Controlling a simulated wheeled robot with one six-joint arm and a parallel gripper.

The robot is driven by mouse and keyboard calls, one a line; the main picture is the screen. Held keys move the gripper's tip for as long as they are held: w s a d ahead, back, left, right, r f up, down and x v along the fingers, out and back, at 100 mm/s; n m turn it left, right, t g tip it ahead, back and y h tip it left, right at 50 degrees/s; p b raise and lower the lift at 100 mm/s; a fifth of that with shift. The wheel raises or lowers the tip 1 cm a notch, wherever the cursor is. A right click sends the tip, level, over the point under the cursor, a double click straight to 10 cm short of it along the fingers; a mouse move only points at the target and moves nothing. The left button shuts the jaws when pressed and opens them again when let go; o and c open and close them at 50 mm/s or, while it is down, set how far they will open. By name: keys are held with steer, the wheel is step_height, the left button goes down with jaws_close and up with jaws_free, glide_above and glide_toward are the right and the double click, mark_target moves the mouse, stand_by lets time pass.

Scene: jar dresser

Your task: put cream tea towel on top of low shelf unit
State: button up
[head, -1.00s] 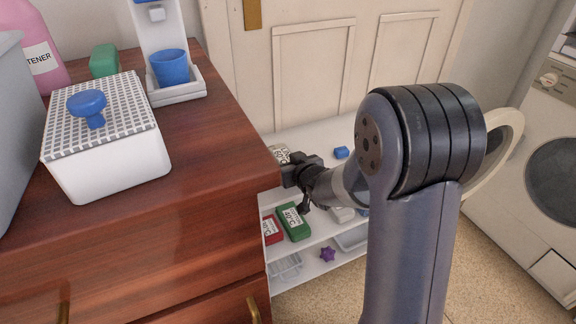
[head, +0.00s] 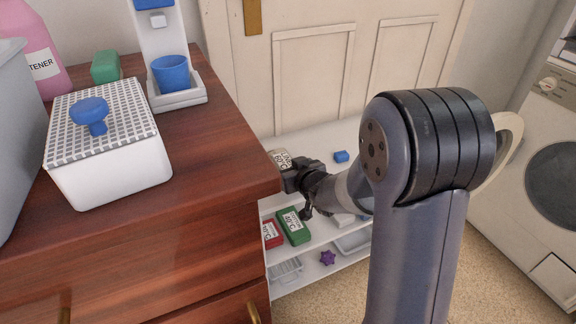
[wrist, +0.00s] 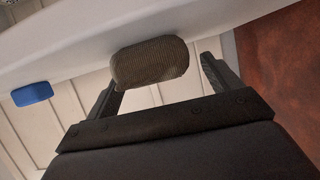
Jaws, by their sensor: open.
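The cream tea towel (wrist: 150,62) shows in the wrist view as a rounded, ribbed bundle, greyish brown in shadow. It rests against the white top of the low shelf unit (wrist: 90,38), just ahead of my fingertips. My gripper (wrist: 160,75) is open, with one finger to each side of the towel's near edge and a visible gap to each. In the head view a cream thing with dark print (head: 279,158), probably the towel, sits just behind my gripper (head: 290,180) on the shelf unit's top (head: 325,143). The gripper partly hides it.
A brown dresser (head: 215,135) stands close on the left, bearing a white box (head: 115,180) and a blue cup (head: 170,73). A blue block (head: 341,156) lies on the shelf top. Green (head: 293,225) and red (head: 271,233) packets are on the shelf below. A door (head: 300,60) stands behind.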

steer(key=p+v, duration=0.2)
steer(key=v, duration=0.9)
steer(key=shift+p, duration=0.35)
steer(key=shift+w+r, duration=0.1)
